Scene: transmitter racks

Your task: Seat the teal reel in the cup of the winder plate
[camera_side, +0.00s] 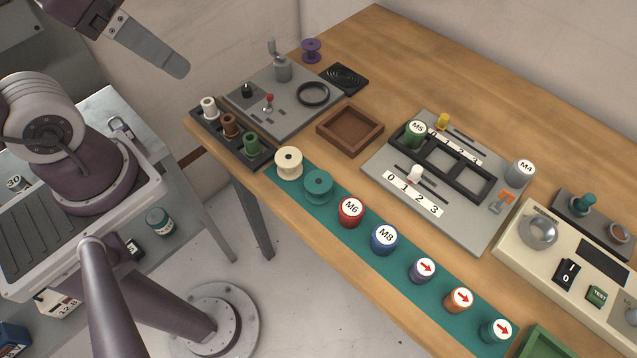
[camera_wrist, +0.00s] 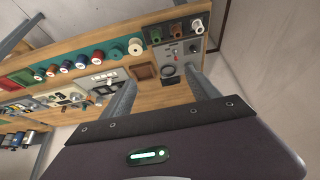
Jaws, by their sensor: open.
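The teal reel (camera_side: 318,186) stands on the green mat strip (camera_side: 395,277) near the table's front edge, beside a cream reel (camera_side: 289,163). In the wrist view the teal reel (camera_wrist: 115,53) is small and far off. The grey winder plate (camera_side: 262,118) lies at the table's far left end, with a black ring-shaped cup (camera_side: 313,94) that looks empty. The plate (camera_wrist: 183,58) also shows in the wrist view. My gripper (camera_wrist: 160,76) is open and empty, its two fingers wide apart. In the side view only part of it shows, high at the upper left, clear of everything.
A rack of small spools (camera_side: 229,126) stands left of the plate. A wooden tray (camera_side: 350,132) is right of it, and a purple reel (camera_side: 311,50) stands behind. Several labelled canisters line the mat, including red M6 (camera_side: 350,212).

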